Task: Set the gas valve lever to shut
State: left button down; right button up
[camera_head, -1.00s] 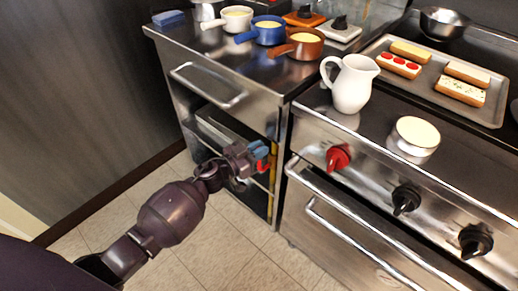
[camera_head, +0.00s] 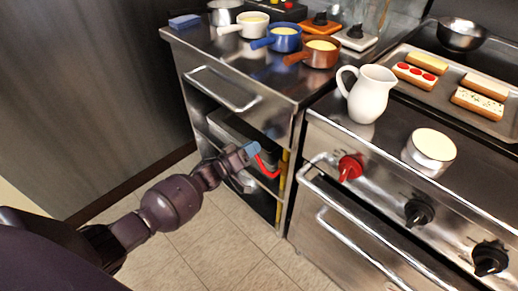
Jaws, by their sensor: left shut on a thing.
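The gas valve lever (camera_head: 266,168) is red and sits by a yellow pipe (camera_head: 284,172) in the open front of the steel cabinet. It curves out from the pipe side toward the left. My left gripper (camera_head: 253,150), with blue fingertips, is shut on the lever's left, outer end. The fingers hide that end. The valve body is small and partly hidden, and I cannot read any mark for its setting. My right gripper is not in view.
The cabinet handle (camera_head: 222,90) sticks out above my gripper. To the right, the oven has a bar handle (camera_head: 350,215), a red knob (camera_head: 349,167) and black knobs. A white pitcher (camera_head: 368,95) stands on top. The tiled floor (camera_head: 235,255) is clear.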

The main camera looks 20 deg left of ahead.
pick_arm(q)
jog(key=w+a+f+n+t+y+b, duration=0.1)
jog(key=a+f+n+b, duration=0.3)
jog(key=f+n, duration=0.5)
jog(key=n+y+b, duration=0.1)
jog(key=n+b, duration=0.1)
jog(key=shift+w+f+n+t, duration=0.15)
jog(key=shift+n+t, duration=0.25)
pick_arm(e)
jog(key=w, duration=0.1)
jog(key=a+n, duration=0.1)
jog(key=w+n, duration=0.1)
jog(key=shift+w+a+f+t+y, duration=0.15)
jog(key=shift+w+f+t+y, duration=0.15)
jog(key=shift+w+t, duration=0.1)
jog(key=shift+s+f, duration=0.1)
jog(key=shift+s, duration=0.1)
pick_arm(q)
jog(key=c, duration=1.1)
grip_release()
jog(key=shift+c, duration=0.2)
jog(key=p+v, duration=0.1)
jog(key=v, duration=0.9)
jog(key=shift+s, duration=0.4)
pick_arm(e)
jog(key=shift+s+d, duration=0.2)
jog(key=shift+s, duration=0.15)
